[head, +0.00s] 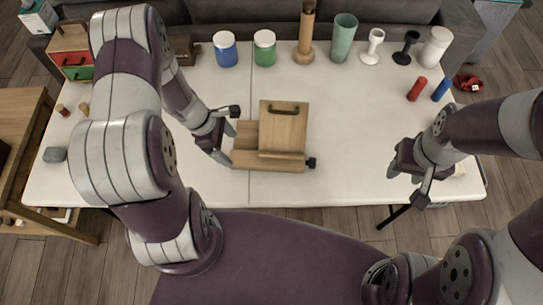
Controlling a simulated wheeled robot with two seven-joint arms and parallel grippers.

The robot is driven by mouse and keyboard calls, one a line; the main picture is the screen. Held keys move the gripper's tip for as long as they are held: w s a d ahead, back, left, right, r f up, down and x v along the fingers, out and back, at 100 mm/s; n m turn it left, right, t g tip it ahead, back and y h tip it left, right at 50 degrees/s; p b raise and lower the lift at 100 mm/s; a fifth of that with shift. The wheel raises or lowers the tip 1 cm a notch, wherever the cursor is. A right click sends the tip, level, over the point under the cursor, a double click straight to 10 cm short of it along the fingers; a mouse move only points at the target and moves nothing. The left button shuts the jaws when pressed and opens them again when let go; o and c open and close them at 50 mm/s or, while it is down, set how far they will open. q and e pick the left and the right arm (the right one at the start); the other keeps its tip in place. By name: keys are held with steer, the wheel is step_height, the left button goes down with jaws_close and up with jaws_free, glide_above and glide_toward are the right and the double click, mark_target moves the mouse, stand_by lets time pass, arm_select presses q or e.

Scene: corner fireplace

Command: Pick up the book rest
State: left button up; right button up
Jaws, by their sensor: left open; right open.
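The wooden book rest (283,128) stands near the middle of the white table, with a tilted back panel, a dark handle at its top and a dark knob at its lower right. My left gripper (227,145) is open at the left edge of the book rest, its fingers close to the wood. I cannot tell whether they touch it. My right gripper (405,190) is open and empty over the right front part of the table, well apart from the book rest.
A blue jar (225,50), a green jar (265,48), a wooden mill (304,35), a green tumbler (343,38) and goblets line the back. Red (417,89) and blue (441,90) cylinders lie at right. A grey stone (54,154) is at left. The table right of the book rest is clear.

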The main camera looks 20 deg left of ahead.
mark_target(241, 157)
arm_select(q)
steer(key=x, duration=0.8)
steer(key=shift+w, duration=0.2)
steer(key=c, duration=1.3)
